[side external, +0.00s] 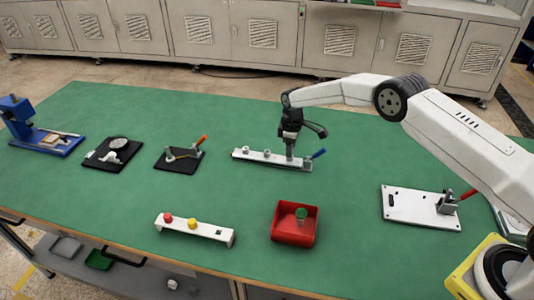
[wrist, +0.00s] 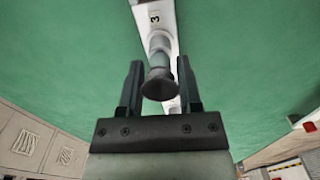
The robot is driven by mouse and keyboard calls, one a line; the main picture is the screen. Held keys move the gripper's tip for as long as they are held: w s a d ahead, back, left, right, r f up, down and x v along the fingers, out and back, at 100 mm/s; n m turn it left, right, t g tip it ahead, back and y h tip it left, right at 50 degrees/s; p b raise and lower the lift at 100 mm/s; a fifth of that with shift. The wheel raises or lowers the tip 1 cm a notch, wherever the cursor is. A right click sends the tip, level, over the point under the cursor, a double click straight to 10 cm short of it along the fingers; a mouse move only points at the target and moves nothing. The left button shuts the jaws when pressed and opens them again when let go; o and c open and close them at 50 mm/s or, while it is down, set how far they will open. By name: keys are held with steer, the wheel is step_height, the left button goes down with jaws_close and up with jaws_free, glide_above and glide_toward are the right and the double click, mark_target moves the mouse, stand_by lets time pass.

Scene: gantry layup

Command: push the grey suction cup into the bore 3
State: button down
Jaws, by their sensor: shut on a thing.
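The grey suction cup (wrist: 158,84) is between the two fingers of my gripper (wrist: 159,66) in the wrist view, its dark round end towards the camera. My gripper (side external: 290,150) is shut on it, above the right part of the white bar (side external: 248,155) in the side view. The label 3 (wrist: 154,19) is on the bar just beyond the cup in the wrist view. Bore 3 itself is hidden, so I cannot tell whether the cup touches the bar or has entered it.
Small pale fittings (side external: 266,153) stand on the bar left of my gripper, and a blue handle (side external: 319,153) is at its right end. A red bin (side external: 293,236) holds a green cup (side external: 301,215). A white block with coloured buttons (side external: 195,230) lies in front. Green table (side external: 340,180) around the bar is clear.

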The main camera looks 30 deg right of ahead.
steer(key=shift+f, duration=0.25)
steer(key=shift+c, duration=1)
jaws_free()
steer(key=shift+r, duration=3.9)
